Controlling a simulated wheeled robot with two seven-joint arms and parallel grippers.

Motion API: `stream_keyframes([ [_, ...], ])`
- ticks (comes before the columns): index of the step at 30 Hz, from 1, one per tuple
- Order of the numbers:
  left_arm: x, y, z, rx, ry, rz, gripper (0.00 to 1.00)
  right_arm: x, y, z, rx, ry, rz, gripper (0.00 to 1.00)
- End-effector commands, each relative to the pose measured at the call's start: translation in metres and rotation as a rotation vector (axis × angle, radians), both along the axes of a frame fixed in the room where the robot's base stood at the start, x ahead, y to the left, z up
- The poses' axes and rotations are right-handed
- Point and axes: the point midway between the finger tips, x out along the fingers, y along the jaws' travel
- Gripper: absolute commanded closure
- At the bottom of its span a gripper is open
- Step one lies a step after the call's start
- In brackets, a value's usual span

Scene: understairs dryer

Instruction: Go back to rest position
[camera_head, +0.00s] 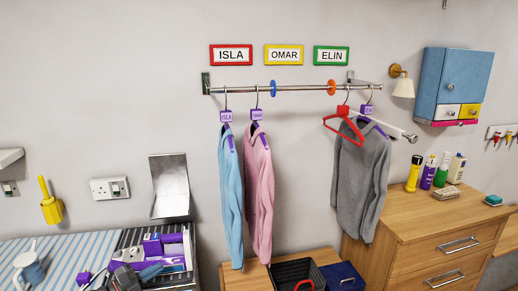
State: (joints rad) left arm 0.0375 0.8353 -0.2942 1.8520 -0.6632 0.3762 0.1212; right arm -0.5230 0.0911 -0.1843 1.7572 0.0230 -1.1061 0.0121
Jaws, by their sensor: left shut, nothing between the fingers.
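My left gripper (150,271) is low at the left, in front of a grey tray (130,238) of purple items. It is shut and empty, apart from the hanging clothes. My right gripper is not in view. A grey garment (360,180) hangs at the right, past an orange divider. A red hanger (343,127) hangs in front of it, with no garment seen on it.
Name signs ISLA (231,55), OMAR (284,55) and ELIN (331,56) are above the rail. A striped surface (45,250) with a mug (29,270) is at lower left. A black basket (298,272) stands below the clothes. A wooden dresser (425,235) with bottles is at the right.

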Motion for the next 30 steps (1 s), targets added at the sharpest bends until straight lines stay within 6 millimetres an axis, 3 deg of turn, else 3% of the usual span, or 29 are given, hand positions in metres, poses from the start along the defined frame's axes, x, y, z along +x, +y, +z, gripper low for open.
stream_keyframes([
  [1,-0.006,-0.012,-0.005,-0.061,0.024,0.061,1.0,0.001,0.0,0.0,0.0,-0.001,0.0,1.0],
  [5,-0.018,-0.028,-0.017,-0.2,0.104,0.236,1.0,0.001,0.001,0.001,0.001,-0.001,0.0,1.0],
  [14,-0.075,-0.044,-0.063,-0.451,0.405,0.636,1.0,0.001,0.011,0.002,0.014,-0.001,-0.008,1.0],
  [20,-0.139,-0.054,-0.103,-0.559,0.68,0.877,1.0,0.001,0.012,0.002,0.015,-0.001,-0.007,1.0],
  [24,-0.196,-0.066,-0.128,-0.604,0.902,1.025,1.0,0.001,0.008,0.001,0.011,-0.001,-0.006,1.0],
  [30,-0.27,-0.084,-0.147,-0.618,1.175,1.168,1.0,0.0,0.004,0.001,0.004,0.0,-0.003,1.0],
])
